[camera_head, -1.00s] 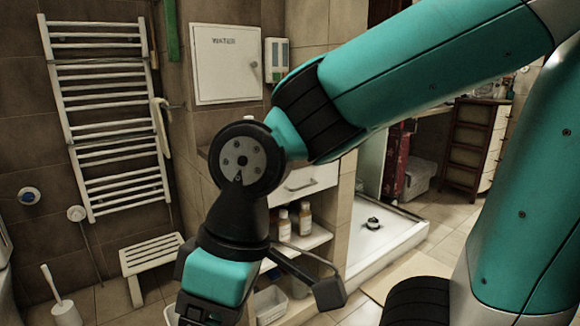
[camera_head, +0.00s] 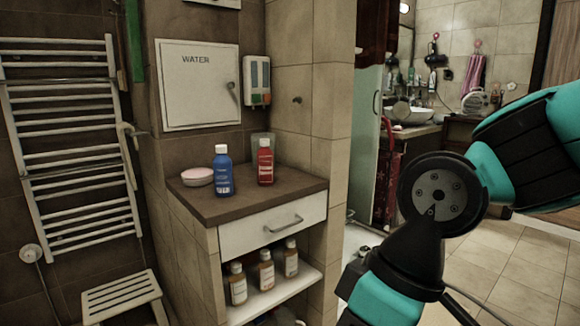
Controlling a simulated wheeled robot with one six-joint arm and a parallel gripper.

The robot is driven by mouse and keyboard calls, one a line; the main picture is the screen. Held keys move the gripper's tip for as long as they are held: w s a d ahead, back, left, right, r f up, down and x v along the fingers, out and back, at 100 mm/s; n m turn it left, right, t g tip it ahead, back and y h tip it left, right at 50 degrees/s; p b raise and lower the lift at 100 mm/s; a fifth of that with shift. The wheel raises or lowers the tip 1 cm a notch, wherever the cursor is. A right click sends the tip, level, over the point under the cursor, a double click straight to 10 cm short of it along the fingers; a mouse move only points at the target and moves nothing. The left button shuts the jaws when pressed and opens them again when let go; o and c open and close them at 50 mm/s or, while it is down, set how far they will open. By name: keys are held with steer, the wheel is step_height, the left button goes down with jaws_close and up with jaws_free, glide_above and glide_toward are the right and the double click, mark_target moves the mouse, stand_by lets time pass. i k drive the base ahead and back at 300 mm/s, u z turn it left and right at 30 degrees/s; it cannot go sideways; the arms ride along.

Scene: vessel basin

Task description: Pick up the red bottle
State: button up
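The red bottle (camera_head: 265,162) has a white cap and stands upright on the dark top of a small cabinet (camera_head: 240,207). A blue bottle (camera_head: 223,172) with a white cap stands just to its left, apart from it. My arm (camera_head: 437,195) reaches down at the right of the view, well to the right of the cabinet. My gripper is below the bottom edge of the view, so its fingers are hidden.
A pink-topped round dish (camera_head: 197,176) sits left of the blue bottle. A clear cup stands behind the red bottle, near the wall. Several brown bottles (camera_head: 266,270) stand on the shelf below the drawer. A white stool (camera_head: 122,298) and towel rail (camera_head: 75,140) are at left.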

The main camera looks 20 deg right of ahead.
mark_target(265, 156)
steer(key=z, duration=0.4)
steer(key=i, duration=1)
steer(key=u, duration=0.65)
steer(key=i, duration=0.4)
steer(key=u, duration=0.45)
